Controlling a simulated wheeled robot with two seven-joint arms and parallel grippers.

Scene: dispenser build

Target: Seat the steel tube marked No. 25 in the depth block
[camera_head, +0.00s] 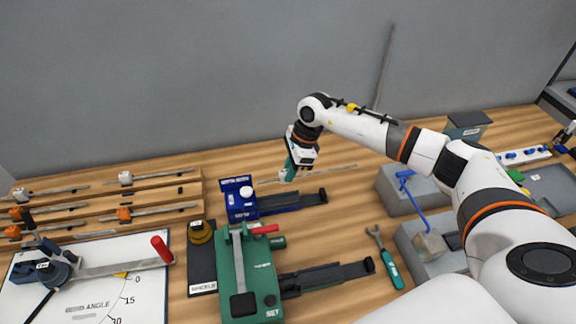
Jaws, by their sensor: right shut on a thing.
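My right gripper (289,175) is shut on a thin steel tube (335,168) above the back of the bench. The tube lies nearly level, with its long end out to the right. Its short left end points at the blue depth block (237,203), close to the block's upper right edge. I cannot tell whether the tube's end touches the block or is apart from it. The block has a white knob on top and a dark rail (300,199) to its right. No number on the tube is readable. My left gripper is not in view.
A wooden rack (160,190) with several tubes stands at the left, behind an angle board (100,290). A green press (250,275) stands in front of the depth block. A green-handled wrench (390,268) and grey boxes (400,195) are at the right.

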